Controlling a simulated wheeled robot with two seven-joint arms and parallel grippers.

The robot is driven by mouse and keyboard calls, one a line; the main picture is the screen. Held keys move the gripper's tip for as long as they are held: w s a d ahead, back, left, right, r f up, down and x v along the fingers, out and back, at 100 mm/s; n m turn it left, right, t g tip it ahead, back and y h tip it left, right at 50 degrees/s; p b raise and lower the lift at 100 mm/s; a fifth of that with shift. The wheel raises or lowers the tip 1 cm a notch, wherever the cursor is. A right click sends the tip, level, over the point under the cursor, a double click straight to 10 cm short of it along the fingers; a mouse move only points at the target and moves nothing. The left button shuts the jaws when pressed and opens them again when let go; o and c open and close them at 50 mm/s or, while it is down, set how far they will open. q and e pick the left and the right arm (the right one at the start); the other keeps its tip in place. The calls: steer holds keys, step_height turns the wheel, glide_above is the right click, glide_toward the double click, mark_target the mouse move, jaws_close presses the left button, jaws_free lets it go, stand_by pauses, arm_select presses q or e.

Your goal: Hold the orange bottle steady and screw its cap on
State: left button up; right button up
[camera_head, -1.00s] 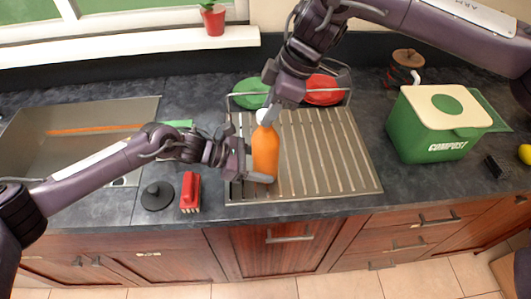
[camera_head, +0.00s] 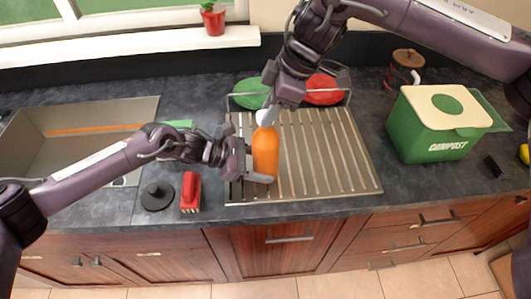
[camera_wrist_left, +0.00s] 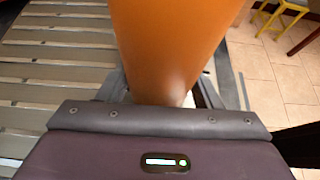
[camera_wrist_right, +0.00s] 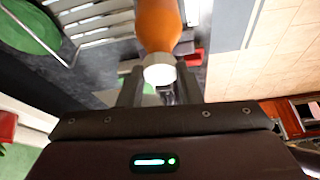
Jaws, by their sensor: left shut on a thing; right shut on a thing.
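The orange bottle (camera_head: 265,152) stands upright on the left part of the ribbed drying rack. My left gripper (camera_head: 258,177) is shut around its lower body from the left; the bottle also fills the top of the left wrist view (camera_wrist_left: 168,45). The white cap (camera_head: 262,117) is at the bottle's mouth. My right gripper (camera_head: 268,112) reaches down from above and is shut on the cap. In the right wrist view the cap (camera_wrist_right: 159,72) sits between the fingers, in line with the bottle's neck. Whether its thread is engaged cannot be seen.
The metal drying rack (camera_head: 340,165) has a green plate (camera_head: 250,92) and a red plate (camera_head: 323,90) behind. A red brush (camera_head: 190,190) and a black sink plug (camera_head: 157,196) lie left. A green compost bin (camera_head: 425,135) stands right. The sink (camera_head: 40,155) is far left.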

steer(key=shift+f, duration=0.6)
stand_by(1.7)
